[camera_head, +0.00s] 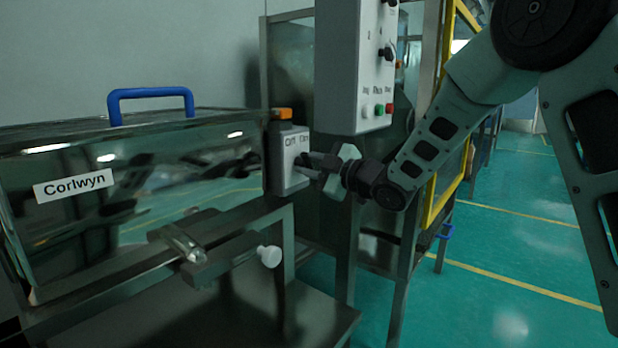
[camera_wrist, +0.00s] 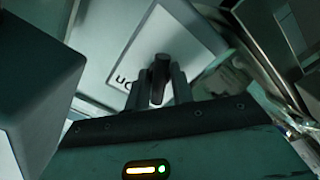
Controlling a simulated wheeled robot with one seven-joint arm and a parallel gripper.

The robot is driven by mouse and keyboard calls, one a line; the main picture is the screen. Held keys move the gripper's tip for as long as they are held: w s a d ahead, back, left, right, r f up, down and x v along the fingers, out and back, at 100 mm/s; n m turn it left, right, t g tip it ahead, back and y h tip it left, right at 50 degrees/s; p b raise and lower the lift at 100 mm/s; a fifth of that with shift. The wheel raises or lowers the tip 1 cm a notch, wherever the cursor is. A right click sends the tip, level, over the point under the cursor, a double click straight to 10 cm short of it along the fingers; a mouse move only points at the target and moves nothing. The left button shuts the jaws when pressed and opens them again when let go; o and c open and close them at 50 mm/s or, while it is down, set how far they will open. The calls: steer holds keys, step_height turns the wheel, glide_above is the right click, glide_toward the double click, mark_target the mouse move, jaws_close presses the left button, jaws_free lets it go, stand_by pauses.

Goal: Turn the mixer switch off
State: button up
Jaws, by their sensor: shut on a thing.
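The mixer switch box (camera_head: 283,170) is a small grey box with a white label lettered "Off" and "On" and an orange block on top. It stands at the right end of the steel mixer housing (camera_head: 130,185), which is marked "Corlwyn". My gripper (camera_head: 309,165) reaches it from the right, at its front face. In the wrist view the black switch knob (camera_wrist: 160,67) stands between the two fingers of my gripper (camera_wrist: 160,86), which are shut on it. The white label (camera_wrist: 178,42) lies behind the knob. The knob's exact setting is hard to tell.
A grey control box (camera_head: 346,70) with knobs and red and green buttons hangs above my gripper, close to it. A blue handle (camera_head: 150,92) tops the housing. A white round knob (camera_head: 269,257) sticks out below. Open green floor (camera_head: 520,270) lies at right.

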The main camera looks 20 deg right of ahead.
steer(key=shift+r+n+b, duration=0.1)
steer(key=shift+n+b, duration=0.35)
steer(key=shift+n, duration=0.15)
steer(key=o, duration=1)
steer(key=shift+a, duration=0.1)
steer(key=shift+s+d, duration=0.2)
steer(key=p+v, duration=0.1)
steer(key=v, duration=1.6)
steer(key=shift+p, duration=0.35)
steer(key=shift+w, duration=0.1)
